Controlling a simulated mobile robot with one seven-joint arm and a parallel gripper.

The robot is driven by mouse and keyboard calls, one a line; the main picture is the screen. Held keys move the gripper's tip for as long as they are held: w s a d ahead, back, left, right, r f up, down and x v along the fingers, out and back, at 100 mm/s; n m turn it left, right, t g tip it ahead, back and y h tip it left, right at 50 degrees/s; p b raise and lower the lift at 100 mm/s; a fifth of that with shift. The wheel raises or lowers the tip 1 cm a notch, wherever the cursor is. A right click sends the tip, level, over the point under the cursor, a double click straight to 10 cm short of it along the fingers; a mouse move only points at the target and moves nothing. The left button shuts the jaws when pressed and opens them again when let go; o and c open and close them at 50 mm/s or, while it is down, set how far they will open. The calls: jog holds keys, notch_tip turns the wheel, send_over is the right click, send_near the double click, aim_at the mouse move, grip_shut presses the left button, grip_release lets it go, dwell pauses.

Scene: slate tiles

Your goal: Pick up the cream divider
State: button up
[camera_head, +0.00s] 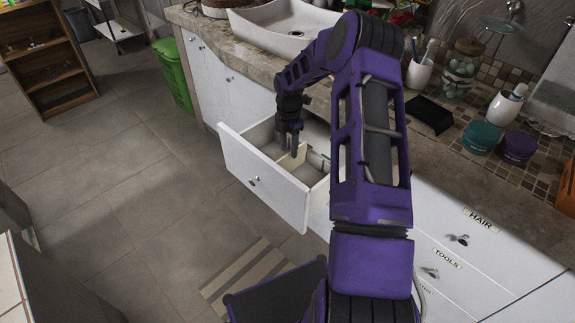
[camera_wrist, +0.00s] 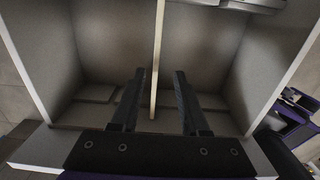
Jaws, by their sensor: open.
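The cream divider (camera_wrist: 158,40) is a thin upright panel inside the open drawer (camera_head: 262,178). It splits the drawer into two compartments, and its top edge runs nearly straight up the wrist view. In the head view the divider (camera_head: 292,162) shows partly, below my gripper (camera_head: 288,152). My gripper is open and points down into the drawer. In the wrist view one dark finger is on each side of the divider, with a gap visible on both sides. My arm hides the right part of the drawer in the head view.
The drawer walls surround my fingers. The stone counter (camera_head: 438,160) above holds a sink (camera_head: 280,30), a white cup (camera_head: 419,74), a glass jar (camera_head: 460,68), a teal tub (camera_head: 481,137) and a purple tub (camera_head: 516,148). A green bin (camera_head: 173,72) stands left; the tiled floor is mostly clear.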

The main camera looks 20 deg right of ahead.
aim_at(288, 154)
jog(key=f, duration=0.4)
jog(key=shift+w+a+f+b, duration=0.1)
jog(key=shift+w+f+b, duration=0.2)
jog(key=shift+f, duration=0.1)
grip_shut()
dwell(1.0)
